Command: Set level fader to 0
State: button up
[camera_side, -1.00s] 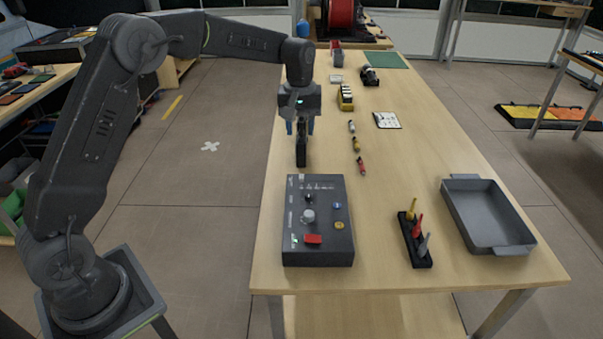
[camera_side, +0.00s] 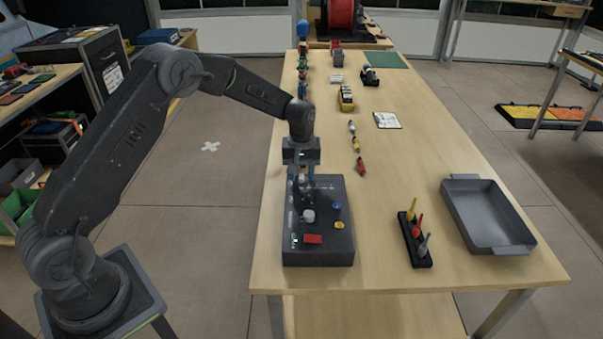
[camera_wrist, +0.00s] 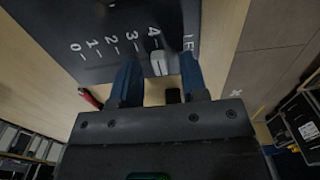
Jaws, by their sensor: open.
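The dark control box (camera_side: 335,250) stands on the near part of the table. In the wrist view its panel (camera_wrist: 110,25) carries a white scale printed 0 to 4. The level fader's pale grey cap (camera_wrist: 158,62) sits beside the 4 mark. My gripper (camera_side: 304,183) is over the back part of the box, pointing down, and hides the fader in the side view. In the wrist view my gripper (camera_wrist: 159,66) is open, with one blue finger on each side of the cap and visible gaps between.
The box also has a grey knob (camera_side: 308,215), a red button (camera_side: 313,239), a blue knob (camera_side: 337,206) and a yellow knob (camera_side: 339,225). To the right are a black holder (camera_side: 415,250) with coloured pegs and a grey tray (camera_side: 487,225). Small connectors (camera_side: 361,166) lie behind the box.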

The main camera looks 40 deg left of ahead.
jog(key=shift+f, duration=0.25)
grip_shut()
dwell(0.4)
